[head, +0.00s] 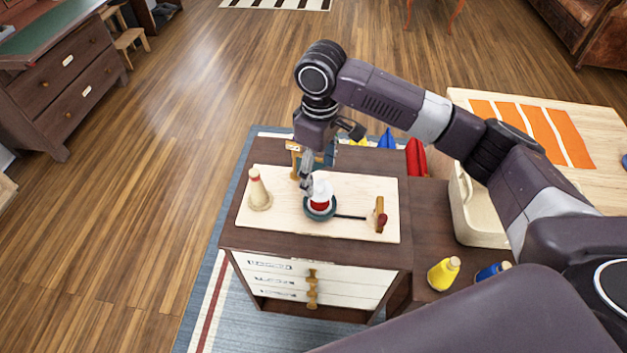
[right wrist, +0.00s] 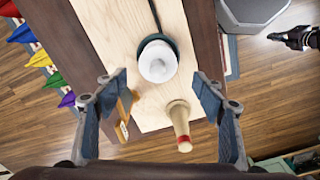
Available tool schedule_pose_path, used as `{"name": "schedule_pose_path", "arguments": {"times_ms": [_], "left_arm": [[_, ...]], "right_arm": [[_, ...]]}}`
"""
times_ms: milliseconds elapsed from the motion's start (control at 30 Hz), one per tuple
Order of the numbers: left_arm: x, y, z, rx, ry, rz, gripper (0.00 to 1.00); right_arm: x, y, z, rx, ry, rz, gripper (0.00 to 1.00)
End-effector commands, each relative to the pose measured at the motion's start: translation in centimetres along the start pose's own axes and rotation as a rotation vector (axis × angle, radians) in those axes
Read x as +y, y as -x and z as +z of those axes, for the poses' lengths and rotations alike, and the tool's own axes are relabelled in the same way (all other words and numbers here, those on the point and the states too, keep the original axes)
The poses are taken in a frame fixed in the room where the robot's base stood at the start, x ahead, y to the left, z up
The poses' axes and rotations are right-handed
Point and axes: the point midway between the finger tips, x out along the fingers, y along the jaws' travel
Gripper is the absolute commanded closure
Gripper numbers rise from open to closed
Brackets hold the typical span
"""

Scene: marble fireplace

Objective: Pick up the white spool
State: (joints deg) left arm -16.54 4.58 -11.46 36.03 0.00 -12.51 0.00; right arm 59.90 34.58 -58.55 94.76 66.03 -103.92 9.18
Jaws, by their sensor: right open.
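The white spool (head: 322,186) stands in or over a small teal pan (head: 319,215) on the pale board, with a red patch showing just below it. In the right wrist view the spool (right wrist: 158,62) is seen from above, ahead of the fingertips and roughly midway between them. My right gripper (head: 318,172) is open and empty, close to the spool; its fingers hide part of it in the head view. In the right wrist view its two blue-grey fingers (right wrist: 162,88) are spread wide. A dark gripper, my left one (right wrist: 295,38), shows at the upper right of that view.
A pale pin with a red band (head: 258,190) stands left on the board (head: 280,227). The pan's dark handle points right towards an orange-brown wooden piece (head: 379,214). Yellow (head: 443,273) and blue spools and a cream bin (head: 478,215) are at right.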

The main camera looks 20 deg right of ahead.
Motion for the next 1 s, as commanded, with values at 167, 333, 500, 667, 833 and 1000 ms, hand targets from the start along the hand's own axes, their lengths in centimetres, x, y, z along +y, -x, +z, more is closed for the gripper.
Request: {"name": "schedule_pose_path", "arguments": {"times_ms": [167,333,500,667,833,1000], "left_arm": [[-0.2,0.0,-0.7,0.008,0.000,-0.002,1.00],[0.1,0.2,1.0,-0.015,0.000,0.001,1.00],[0.5,0.8,3.4,-0.049,0.000,0.005,1.00],[0.4,0.8,3.2,-0.047,0.000,0.005,1.00],[0.1,0.7,1.1,-0.018,0.000,0.002,1.00],[0.0,0.7,0.1,-0.003,0.000,0.000,1.00]], "right_arm": [[0.1,-1.1,0.1,-0.006,-0.003,-0.001,0.37],[0.1,-3.0,0.2,-0.004,-0.002,0.000,0.37],[0.2,-5.4,0.7,-0.005,-0.003,-0.001,0.37],[0.1,-7.4,0.7,-0.003,-0.002,0.000,0.37],[0.1,-7.8,0.6,-0.001,-0.001,0.001,0.37],[0.1,-7.8,0.6,-0.001,-0.001,0.001,0.42]]}}
